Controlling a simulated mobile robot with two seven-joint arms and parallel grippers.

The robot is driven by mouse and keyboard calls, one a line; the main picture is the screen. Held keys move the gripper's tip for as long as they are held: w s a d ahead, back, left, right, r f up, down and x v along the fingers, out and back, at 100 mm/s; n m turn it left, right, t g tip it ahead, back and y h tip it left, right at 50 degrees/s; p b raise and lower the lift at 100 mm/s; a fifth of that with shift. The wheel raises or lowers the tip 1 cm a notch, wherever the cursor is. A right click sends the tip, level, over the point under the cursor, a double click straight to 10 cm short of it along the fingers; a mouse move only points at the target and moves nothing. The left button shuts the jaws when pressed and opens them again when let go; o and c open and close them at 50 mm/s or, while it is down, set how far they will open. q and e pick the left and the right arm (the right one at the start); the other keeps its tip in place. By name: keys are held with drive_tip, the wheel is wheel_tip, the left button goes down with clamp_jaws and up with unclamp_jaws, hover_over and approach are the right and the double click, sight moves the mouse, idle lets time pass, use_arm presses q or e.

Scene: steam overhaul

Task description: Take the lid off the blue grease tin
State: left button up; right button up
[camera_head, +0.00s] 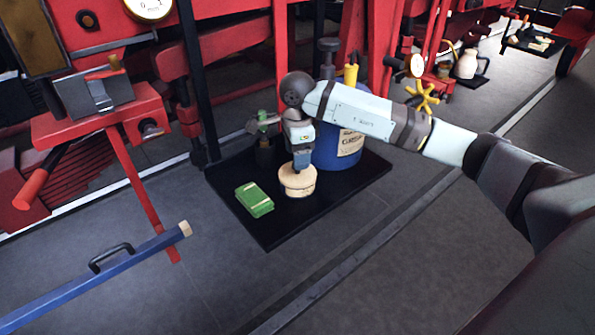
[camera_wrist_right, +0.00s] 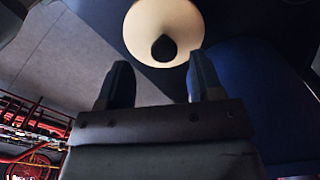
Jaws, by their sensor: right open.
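The blue grease tin (camera_head: 350,158) with a cream label stands on a black tray (camera_head: 268,238). My right arm hides its top, so I cannot tell whether that is covered. A blue surface, likely the tin's, shows at the right of the right wrist view (camera_wrist_right: 245,85). A round cream piece (camera_head: 298,184), like a lid, is on the tray in front of the tin; the wrist view shows its dark knob (camera_wrist_right: 163,48). My right gripper (camera_head: 302,165) points down just above it, open, with nothing between its fingers (camera_wrist_right: 160,75). My left gripper is not in view.
A green block (camera_head: 254,200) lies on the tray, left of the cream piece. A yellow handwheel (camera_head: 423,97) and red machinery stand behind. A blue bar (camera_head: 100,277) crosses the lower left. The floor in front is clear.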

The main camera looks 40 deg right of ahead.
wheel_tip(320, 180, down, 4)
drive_tip(key=shift+w+d+r, duration=0.1)
drive_tip(key=shift+w+d, duration=0.05)
drive_tip(key=c, duration=1)
drive_tip(key=shift+r, duration=0.1)
